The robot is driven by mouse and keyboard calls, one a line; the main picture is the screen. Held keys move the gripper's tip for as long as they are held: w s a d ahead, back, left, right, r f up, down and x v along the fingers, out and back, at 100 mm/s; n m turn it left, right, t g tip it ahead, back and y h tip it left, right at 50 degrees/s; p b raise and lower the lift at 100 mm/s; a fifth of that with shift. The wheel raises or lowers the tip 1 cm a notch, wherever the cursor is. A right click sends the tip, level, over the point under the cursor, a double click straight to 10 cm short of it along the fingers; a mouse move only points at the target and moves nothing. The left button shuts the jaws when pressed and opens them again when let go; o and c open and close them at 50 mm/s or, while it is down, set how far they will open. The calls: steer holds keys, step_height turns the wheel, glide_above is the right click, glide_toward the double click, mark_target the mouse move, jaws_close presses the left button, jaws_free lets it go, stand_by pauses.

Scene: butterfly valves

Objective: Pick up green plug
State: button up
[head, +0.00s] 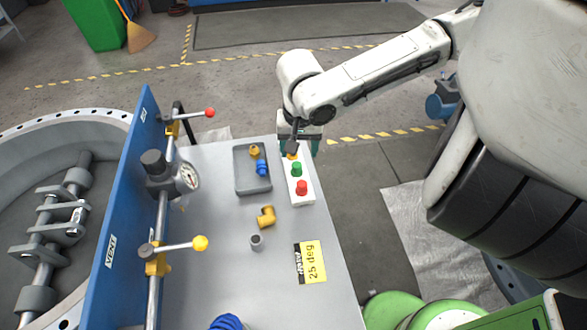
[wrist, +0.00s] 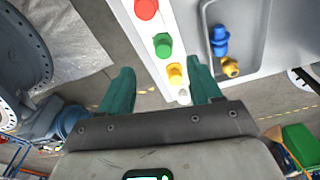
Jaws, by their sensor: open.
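The green plug (head: 297,169) sits upright in a white rack (head: 308,197) between a red plug (head: 302,188) and a yellow plug (head: 292,156). In the wrist view the green plug (wrist: 163,45) is in the middle of the row, beyond the yellow plug (wrist: 175,74); the red plug (wrist: 146,9) is at the top edge. My gripper (wrist: 162,88) is open and empty, its teal fingers apart on either side of the rack's near end. In the head view my gripper (head: 299,146) is over that far end, by the yellow plug, and partly hidden by the wrist.
A grey tray (head: 238,180) beside the rack holds blue and brass fittings. A brass elbow (head: 266,217), a grey fitting (head: 257,242) and a yellow label (head: 311,262) lie on the table. A blue panel (head: 125,200) with valves stands at the left.

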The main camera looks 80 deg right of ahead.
mark_target(297, 164)
steer(key=f, duration=0.5)
steer(key=d+f+p, duration=0.1)
steer(key=f, duration=0.2)
steer(key=shift+w+d, duration=0.1)
steer(key=shift+w, duration=0.25)
steer(key=shift+c, duration=0.2)
steer(key=c, duration=1)
